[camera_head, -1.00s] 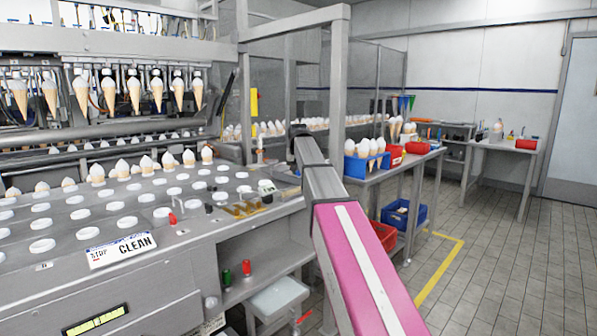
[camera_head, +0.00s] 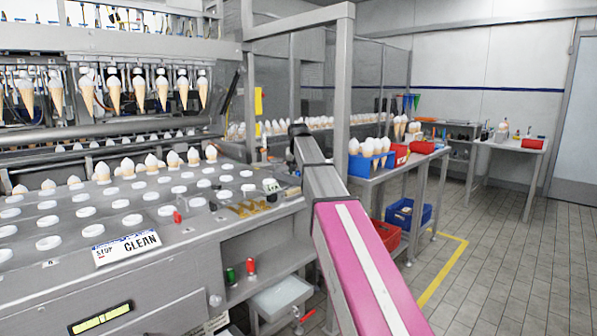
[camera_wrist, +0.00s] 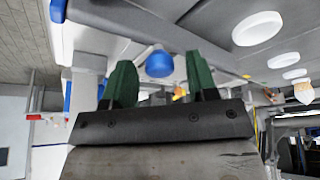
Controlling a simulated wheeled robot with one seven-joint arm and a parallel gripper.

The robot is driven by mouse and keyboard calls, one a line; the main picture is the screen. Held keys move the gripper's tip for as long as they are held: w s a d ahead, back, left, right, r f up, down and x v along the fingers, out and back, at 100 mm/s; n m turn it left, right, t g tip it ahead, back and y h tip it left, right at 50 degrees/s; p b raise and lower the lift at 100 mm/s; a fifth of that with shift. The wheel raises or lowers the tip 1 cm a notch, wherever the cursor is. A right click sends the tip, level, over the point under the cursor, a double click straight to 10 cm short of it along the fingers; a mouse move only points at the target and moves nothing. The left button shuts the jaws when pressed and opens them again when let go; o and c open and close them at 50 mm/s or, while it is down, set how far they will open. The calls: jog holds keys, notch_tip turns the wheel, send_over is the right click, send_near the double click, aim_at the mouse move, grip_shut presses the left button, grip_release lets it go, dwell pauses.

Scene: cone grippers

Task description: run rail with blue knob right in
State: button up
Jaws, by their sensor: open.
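In the wrist view, a round blue knob (camera_wrist: 160,63) shows between the two green fingertips of my gripper (camera_wrist: 160,80). The fingers are spread apart with room on both sides of the knob, and the gripper is open and empty. Whether the knob lies level with the tips or beyond them I cannot tell. The rail is not clearly made out; a pale surface lies behind the knob. In the head view my arm reaches to the right end of the steel machine (camera_head: 150,235), and my gripper and the knob are hidden there.
A steel post (camera_head: 341,100) stands right of my arm's end. Beyond it are a blue crate (camera_head: 362,166) of cones and red bins (camera_head: 385,235).

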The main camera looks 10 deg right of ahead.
jog(key=v, duration=1)
jog(key=shift+s+r, duration=0.2)
jog(key=shift+r, duration=0.15)
